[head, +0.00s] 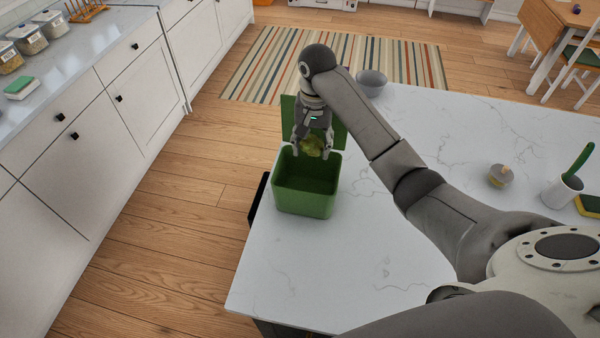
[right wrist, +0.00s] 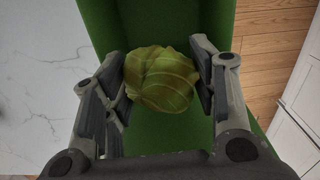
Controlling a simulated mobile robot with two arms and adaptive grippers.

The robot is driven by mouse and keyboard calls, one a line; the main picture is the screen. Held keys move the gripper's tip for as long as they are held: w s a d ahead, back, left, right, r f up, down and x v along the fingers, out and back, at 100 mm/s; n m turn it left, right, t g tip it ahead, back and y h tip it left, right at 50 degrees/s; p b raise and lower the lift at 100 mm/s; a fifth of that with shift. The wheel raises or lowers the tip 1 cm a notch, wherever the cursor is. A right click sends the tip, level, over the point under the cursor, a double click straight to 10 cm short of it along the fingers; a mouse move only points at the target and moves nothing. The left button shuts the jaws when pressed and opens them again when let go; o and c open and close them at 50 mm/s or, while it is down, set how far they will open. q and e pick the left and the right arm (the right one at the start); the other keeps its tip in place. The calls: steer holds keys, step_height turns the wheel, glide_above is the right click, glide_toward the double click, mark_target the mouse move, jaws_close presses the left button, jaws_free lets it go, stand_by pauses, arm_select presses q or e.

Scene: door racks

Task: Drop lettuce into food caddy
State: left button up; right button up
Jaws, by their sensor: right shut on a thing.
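The lettuce (head: 312,147) is a pale green leafy ball. It also shows in the right wrist view (right wrist: 162,78), between the two fingers. My right gripper (head: 312,150) is shut on it and holds it above the back part of the food caddy's opening. The food caddy (head: 305,200) is a green box on the left edge of the white countertop, with its lid (head: 289,110) raised at the back. Its inside looks empty where I can see it. In the right wrist view the green caddy (right wrist: 100,20) lies behind the lettuce. My left gripper is not in view.
A grey bowl (head: 371,84) stands behind my right arm. A small pot (head: 499,176), a white cup with a green-handled tool (head: 562,191) and a sponge (head: 588,205) are at the right. The countertop (head: 310,270) in front of the caddy is clear.

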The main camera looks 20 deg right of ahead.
steer(key=shift+s+f, duration=0.2)
steer(key=shift+f, duration=0.35)
steer(key=shift+s+f, duration=0.15)
steer(key=shift+f, duration=0.4)
steer(key=f, duration=0.3)
steer(key=shift+w+f, duration=0.2)
steer(key=shift+f, duration=0.1)
steer(key=o, duration=1)
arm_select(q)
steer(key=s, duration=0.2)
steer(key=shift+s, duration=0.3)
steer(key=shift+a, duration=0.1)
